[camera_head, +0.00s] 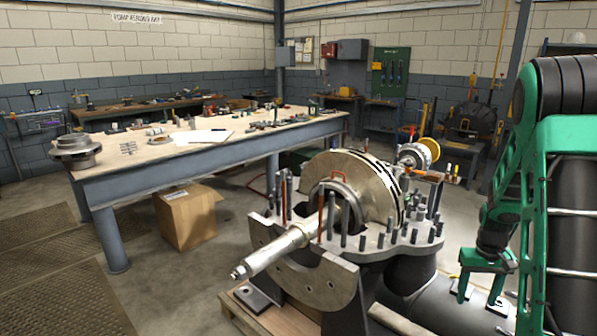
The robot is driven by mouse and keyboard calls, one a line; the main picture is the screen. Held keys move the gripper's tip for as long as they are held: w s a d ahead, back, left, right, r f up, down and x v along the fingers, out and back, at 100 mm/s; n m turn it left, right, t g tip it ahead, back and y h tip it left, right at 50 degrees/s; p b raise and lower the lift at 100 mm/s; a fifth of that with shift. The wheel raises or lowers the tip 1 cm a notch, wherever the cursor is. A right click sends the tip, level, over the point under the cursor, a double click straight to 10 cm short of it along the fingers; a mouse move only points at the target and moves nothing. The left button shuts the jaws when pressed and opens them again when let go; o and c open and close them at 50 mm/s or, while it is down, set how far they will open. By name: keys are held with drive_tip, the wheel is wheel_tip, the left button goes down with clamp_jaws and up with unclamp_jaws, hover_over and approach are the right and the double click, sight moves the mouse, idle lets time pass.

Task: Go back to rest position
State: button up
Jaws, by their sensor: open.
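My gripper (479,292) hangs from my green and black arm at the right. Its fingers point down and are apart, with nothing seen between them. It appears over the dark pipe or lower casing part (440,305) at the lower right; whether it touches anything there cannot be told. The split casing (330,285) stands open in the middle foreground. Its flange carries several upright dark studs, and a shaft (290,247) with a large round disc (350,190) lies in it.
A long workbench (190,160) with parts and papers stands behind at the left. A cardboard box (187,215) sits on the floor below it. The casing rests on a wooden pallet (270,318). Open floor lies at the left, with ribbed mats (60,290).

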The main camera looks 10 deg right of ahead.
drive_tip(key=s+a+r+m, duration=0.1)
drive_tip(key=s+a+r, duration=0.8)
drive_tip(key=s+r, duration=0.3)
drive_tip(key=s+a+r, duration=0.2)
drive_tip(key=s+a, duration=0.2)
drive_tip(key=s, duration=0.2)
drive_tip(key=s+a+r+m+y, duration=0.1)
drive_tip(key=s+a+r, duration=0.2)
drive_tip(key=s, duration=0.4)
drive_tip(key=shift+s+a, duration=0.25)
drive_tip(key=shift+a, duration=0.35)
drive_tip(key=shift+w+f, duration=0.3)
drive_tip(key=shift+w, duration=0.35)
